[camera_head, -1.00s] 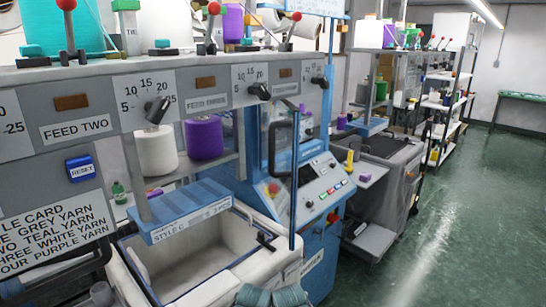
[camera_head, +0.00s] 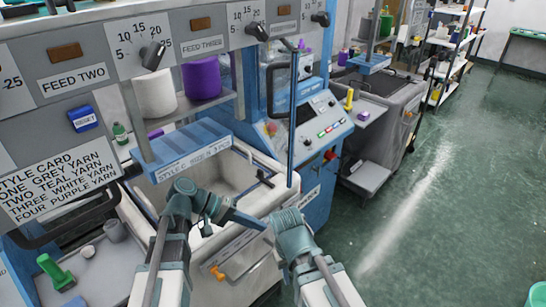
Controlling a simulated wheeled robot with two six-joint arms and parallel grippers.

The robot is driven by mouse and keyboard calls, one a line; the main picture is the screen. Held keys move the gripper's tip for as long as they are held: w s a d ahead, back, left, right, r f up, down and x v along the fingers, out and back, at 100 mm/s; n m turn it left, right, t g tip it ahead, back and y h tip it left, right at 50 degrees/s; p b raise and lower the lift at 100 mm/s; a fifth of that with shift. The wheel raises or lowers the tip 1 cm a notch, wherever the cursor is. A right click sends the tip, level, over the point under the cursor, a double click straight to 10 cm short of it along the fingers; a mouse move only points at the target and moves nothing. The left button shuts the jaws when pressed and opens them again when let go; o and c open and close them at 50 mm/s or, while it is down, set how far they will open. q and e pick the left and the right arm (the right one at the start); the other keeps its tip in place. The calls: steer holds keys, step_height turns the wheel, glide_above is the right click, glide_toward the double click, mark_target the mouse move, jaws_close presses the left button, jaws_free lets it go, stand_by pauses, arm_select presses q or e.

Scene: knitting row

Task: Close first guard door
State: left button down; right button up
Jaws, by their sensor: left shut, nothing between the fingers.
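The guard door shows nearly edge-on as a tall thin blue frame (camera_head: 292,125) in front of the blue knitting machine, standing out from it. Its black handle (camera_head: 279,92) is on the door's left side. The door stands open, and the control panel (camera_head: 322,125) shows behind it to the right. My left gripper (camera_head: 206,226) is low and left of the door, over the white bin's front, shut and empty. My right gripper (camera_head: 243,219) is close by on the right, pointing left; its jaws are unclear. Both grippers are below the handle and apart from the door.
A white bin (camera_head: 262,200) sits under the blue shelf (camera_head: 188,152). White (camera_head: 155,95) and purple (camera_head: 202,78) yarn cones stand on the rack. The green floor (camera_head: 440,200) at right is clear.

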mark_target(284, 164)
arm_select(q)
steer(key=w+a+r+n+t+h+p, duration=0.1)
steer(key=w+a+r+t+h, duration=0.15)
steer(key=a+r, duration=0.35)
steer(key=w+a+r+n+t+h, duration=0.1)
steer(key=w+a+r+t+h, duration=0.2)
steer(key=r, duration=0.5)
steer(key=shift+g+h, duration=0.35)
steer(key=shift+g, duration=0.4)
steer(key=x, duration=1.4)
steer(key=shift+w+f, duration=0.1)
steer(key=shift+w, duration=0.05)
